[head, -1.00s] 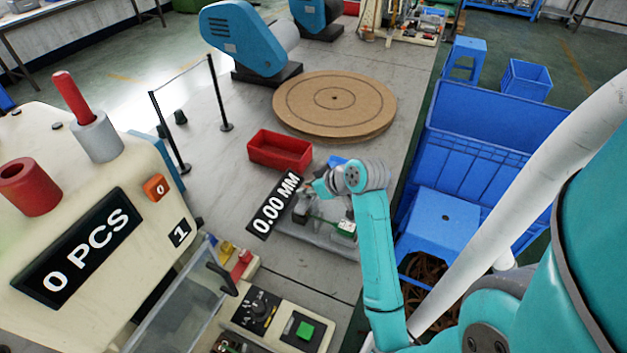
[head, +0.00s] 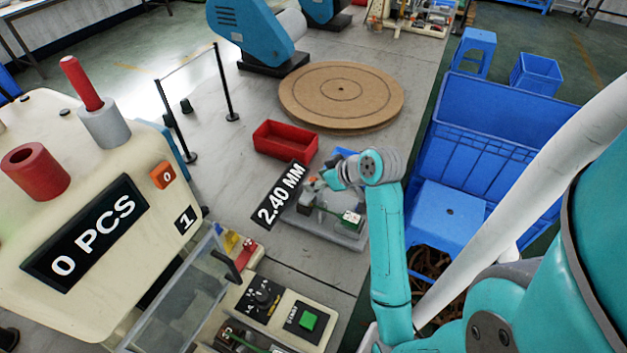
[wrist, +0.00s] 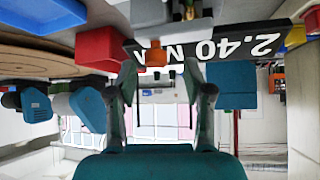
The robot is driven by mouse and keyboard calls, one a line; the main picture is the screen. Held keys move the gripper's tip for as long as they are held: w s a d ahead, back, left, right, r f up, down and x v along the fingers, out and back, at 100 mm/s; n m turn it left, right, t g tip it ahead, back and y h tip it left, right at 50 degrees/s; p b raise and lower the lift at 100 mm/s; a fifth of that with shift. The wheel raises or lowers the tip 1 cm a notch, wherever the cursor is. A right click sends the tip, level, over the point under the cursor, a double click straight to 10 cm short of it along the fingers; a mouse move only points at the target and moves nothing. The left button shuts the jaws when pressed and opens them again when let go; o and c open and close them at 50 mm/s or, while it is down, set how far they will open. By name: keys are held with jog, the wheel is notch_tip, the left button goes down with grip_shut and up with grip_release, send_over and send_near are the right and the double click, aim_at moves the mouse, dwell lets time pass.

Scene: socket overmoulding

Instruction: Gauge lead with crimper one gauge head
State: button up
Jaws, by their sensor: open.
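The gauge display (head: 279,194) reads 2.40 MM on a black plate in the head view. It also shows upside down in the wrist view (wrist: 235,44). The gauge stands on a grey base (head: 345,236), with an orange part (head: 318,175) near its top. A green strip with a small white-green block (head: 351,218) lies on the base. My gripper (head: 326,180) is beside the gauge's upper part. In the wrist view my gripper (wrist: 165,75) has its two fingers apart with nothing between them. The lead and the gauge head cannot be made out clearly.
A red bin (head: 285,144) lies behind the gauge, and a round brown board (head: 340,93) lies further back. The crimper (head: 95,215) with its 0 PCS display stands at left. A green-button box (head: 307,320) is in front. Blue crates (head: 495,110) are at right.

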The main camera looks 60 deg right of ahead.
jog(key=v, duration=0.9)
jog(key=shift+s, duration=0.1)
dwell(0.3)
